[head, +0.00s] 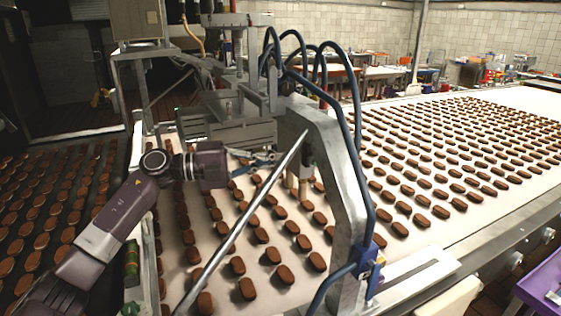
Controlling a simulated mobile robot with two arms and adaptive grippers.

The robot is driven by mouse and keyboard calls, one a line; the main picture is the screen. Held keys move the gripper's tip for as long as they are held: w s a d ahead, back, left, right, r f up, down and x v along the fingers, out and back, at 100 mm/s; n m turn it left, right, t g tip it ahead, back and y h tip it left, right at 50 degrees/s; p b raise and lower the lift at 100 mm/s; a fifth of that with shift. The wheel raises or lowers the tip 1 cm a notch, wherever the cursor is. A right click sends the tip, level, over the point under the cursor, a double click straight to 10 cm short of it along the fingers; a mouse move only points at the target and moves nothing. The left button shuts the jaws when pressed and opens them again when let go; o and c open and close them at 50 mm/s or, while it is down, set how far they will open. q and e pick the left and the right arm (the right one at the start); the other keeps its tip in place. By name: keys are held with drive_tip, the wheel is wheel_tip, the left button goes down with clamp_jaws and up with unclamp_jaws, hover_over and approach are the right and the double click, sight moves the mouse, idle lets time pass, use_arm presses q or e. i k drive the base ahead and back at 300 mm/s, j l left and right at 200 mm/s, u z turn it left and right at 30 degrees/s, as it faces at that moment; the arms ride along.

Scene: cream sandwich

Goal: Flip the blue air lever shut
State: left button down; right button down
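A small blue valve block (370,262) sits on the lower right part of the grey machine frame, with blue hose running to it. A small blue piece, perhaps the air lever (379,240), stands at its top; its exact position is too small to tell. My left gripper (268,157) reaches in from the left over the conveyor, beside the machine head and well to the left of and above the valve. Its fingers are small and partly lost against the machine, so their opening is unclear. My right gripper is not in view.
A white conveyor (440,252) carries rows of brown biscuits under the machine frame (335,165). A slanted metal rod (240,225) crosses between my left arm and the valve. Blue hoses (355,120) loop over the frame. A purple tray (545,285) is at lower right.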

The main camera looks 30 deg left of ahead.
sight(375, 268)
drive_tip(key=k+l, duration=0.45)
drive_tip(key=k, duration=0.15)
drive_tip(key=k+l, duration=0.45)
drive_tip(key=k, duration=0.15)
drive_tip(key=k+l, duration=0.45)
drive_tip(key=k, duration=0.15)
